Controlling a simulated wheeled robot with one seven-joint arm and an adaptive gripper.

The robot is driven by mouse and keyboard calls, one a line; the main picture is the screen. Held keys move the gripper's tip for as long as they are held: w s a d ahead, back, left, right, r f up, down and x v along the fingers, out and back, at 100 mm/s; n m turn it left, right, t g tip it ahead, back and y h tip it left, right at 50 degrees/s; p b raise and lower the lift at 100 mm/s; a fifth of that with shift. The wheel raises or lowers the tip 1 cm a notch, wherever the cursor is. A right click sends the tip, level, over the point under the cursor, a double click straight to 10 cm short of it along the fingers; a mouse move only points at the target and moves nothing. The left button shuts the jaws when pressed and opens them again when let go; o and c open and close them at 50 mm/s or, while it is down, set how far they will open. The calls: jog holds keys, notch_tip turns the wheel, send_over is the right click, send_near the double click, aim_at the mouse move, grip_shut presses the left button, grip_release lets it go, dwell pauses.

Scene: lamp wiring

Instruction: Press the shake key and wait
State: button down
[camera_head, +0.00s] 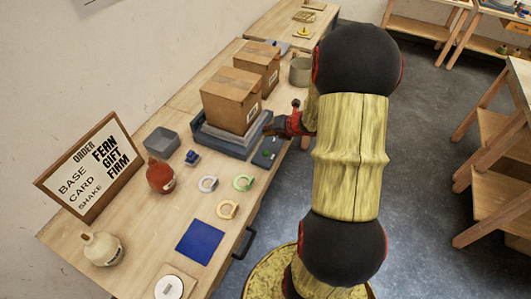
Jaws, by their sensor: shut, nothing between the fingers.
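A cardboard box (229,100) sits on a grey-blue platform machine (213,142) on the wooden table. A dark panel with small raised parts (267,152) lies at the machine's right front side. I cannot make out which part is the shake key. My gripper (270,130), red and black, is shut and empty, close beside the machine and just behind the panel in the picture. Whether it touches anything is too small to tell. My arm hides the area to its right.
An order sign (90,168) stands at the left. A red vase (160,175), a cream vase (102,248), a grey bin (161,140), several coloured rings (243,183) and a blue card (201,241) are on the table. A second box (257,66) stands behind.

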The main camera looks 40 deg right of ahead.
aim_at(268, 151)
jog(key=shift+f, duration=0.1)
notch_tip(268, 151, down, 9)
jog(key=b, duration=0.8)
dwell(1.4)
jog(key=shift+f+b, duration=0.25)
jog(key=shift+b, duration=0.1)
